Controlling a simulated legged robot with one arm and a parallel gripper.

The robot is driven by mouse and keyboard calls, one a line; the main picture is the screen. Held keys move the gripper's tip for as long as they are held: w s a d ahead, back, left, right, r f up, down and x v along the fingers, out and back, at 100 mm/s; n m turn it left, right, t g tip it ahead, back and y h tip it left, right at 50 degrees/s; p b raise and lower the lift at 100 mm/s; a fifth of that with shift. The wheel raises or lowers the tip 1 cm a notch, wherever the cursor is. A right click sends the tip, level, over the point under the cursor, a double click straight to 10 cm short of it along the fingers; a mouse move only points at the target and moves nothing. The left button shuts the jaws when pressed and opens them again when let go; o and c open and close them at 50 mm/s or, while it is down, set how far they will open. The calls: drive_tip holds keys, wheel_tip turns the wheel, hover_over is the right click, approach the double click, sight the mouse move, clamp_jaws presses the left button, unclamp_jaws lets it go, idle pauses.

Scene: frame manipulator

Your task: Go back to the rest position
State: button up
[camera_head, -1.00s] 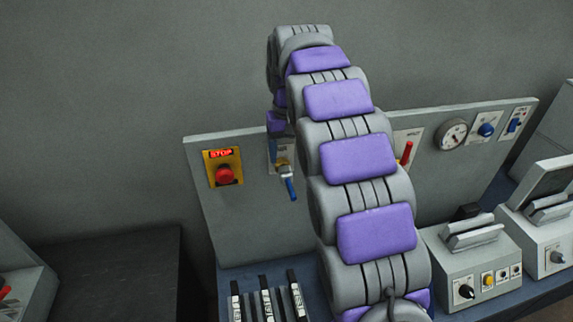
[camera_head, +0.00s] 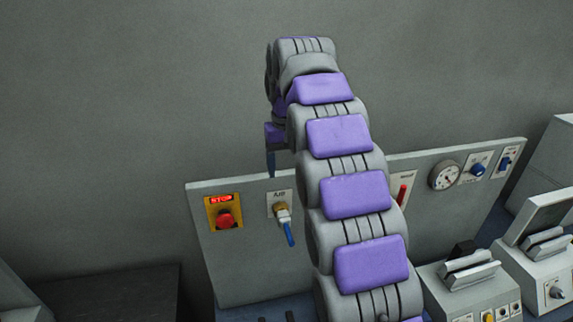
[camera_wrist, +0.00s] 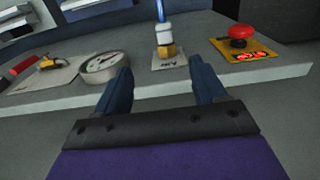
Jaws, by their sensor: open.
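My gripper (camera_wrist: 164,92) is open and empty in the wrist view, with its two dark blue fingers spread apart. In the head view my arm rises through the middle, and one dark finger (camera_head: 271,163) shows near the panel's top edge. The panel (camera_head: 245,270) stands behind the arm. The blue-handled air valve (camera_head: 285,220) is on it, below my gripper; it also shows in the wrist view (camera_wrist: 165,45), beyond the gap between the fingers. The valve's blue handle points down in the head view. The fingers appear apart from the valve.
A red stop button (camera_head: 225,217) is left of the valve. A red lever (camera_head: 402,194), a gauge (camera_head: 445,176), a blue knob (camera_head: 478,169) and a blue switch (camera_head: 505,162) are to the right. Grey boxes (camera_head: 475,290) stand front right.

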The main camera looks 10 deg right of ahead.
idle(0.3)
drive_tip(key=s+f+g+b, duration=0.1)
drive_tip(key=s+f+b, duration=1)
drive_tip(key=s+f, duration=0.7)
drive_tip(key=s+f+b, duration=1.1)
drive_tip(key=s+f, duration=0.7)
drive_tip(key=s, duration=0.5)
drive_tip(key=shift+s+a+g, duration=0.25)
drive_tip(key=shift+a+g, duration=0.15)
drive_tip(key=shift+a, duration=0.05)
drive_tip(key=shift+c, duration=0.2)
